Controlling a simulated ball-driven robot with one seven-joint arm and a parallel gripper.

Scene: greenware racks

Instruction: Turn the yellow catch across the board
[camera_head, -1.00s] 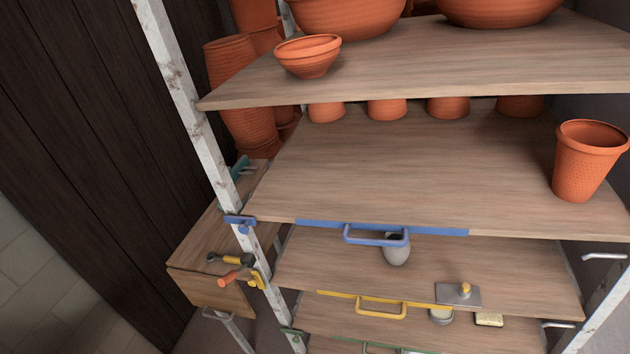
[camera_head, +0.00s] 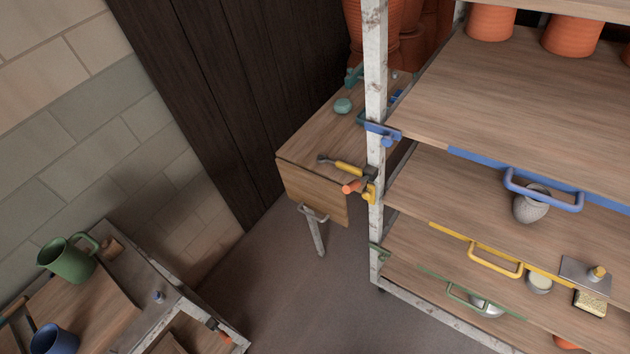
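The yellow catch (camera_head: 371,190) sits on the rack's near left post, below a blue catch (camera_head: 382,131) and above a green catch (camera_head: 378,251). The board with the yellow front strip and yellow handle (camera_head: 497,262) is on the rack to the right of the yellow catch. My gripper is not in view.
A wooden table (camera_head: 310,155) with a yellow-handled tool (camera_head: 348,167) stands just left of the post.

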